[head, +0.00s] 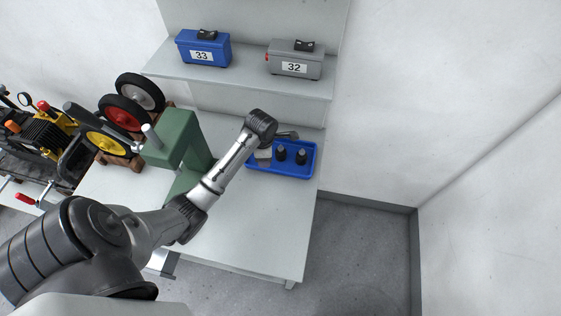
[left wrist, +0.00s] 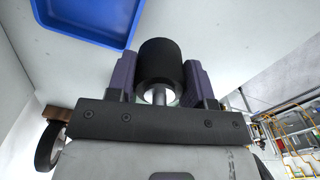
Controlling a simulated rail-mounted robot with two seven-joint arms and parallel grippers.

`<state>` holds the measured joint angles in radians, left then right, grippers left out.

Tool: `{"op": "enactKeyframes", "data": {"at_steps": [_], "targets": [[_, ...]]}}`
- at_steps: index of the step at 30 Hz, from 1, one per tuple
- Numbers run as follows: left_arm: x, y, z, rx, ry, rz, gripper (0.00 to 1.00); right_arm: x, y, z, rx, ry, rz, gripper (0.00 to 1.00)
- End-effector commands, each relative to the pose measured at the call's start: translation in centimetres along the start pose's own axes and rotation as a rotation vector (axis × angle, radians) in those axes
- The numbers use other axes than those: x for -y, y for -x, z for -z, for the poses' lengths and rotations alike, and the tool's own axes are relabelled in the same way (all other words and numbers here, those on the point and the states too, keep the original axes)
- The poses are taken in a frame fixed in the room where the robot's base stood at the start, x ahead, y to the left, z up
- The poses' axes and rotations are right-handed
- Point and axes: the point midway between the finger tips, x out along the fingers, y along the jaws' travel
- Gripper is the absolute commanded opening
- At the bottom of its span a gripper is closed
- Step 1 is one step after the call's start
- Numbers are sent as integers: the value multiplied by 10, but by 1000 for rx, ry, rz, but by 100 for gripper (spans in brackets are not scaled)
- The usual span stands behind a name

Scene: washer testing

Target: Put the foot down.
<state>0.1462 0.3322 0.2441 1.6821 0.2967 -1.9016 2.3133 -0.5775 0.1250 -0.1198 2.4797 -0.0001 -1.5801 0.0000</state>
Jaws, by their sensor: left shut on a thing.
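My left gripper (left wrist: 160,75) is shut on a black cylindrical rubber foot (left wrist: 160,62) in the left wrist view. The foot sits between the two purple-grey fingers, with a metal stud on the side toward the gripper body. In the head view my left arm reaches from the lower left to the blue tray; its jaws and the held foot cannot be made out there. The tray (head: 296,176) holds two black feet, a left one (head: 281,153) and a right one (head: 301,156). The tray's corner also shows at the upper left of the left wrist view (left wrist: 95,38). My right gripper is not in view.
A green press stand (head: 178,140) stands left of the tray on the pale table (head: 265,235). The table's front is clear. Above, a shelf (head: 240,82) carries a blue box (head: 203,50) and a grey box (head: 295,62). Wheels (head: 122,115) stand at the left.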

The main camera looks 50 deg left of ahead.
Motion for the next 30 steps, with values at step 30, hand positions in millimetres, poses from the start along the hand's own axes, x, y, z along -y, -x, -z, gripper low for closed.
{"op": "enactKeyframes", "data": {"at_steps": [30], "targets": [[-119,-92,24,2,142,-1,22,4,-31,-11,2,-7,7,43]]}}
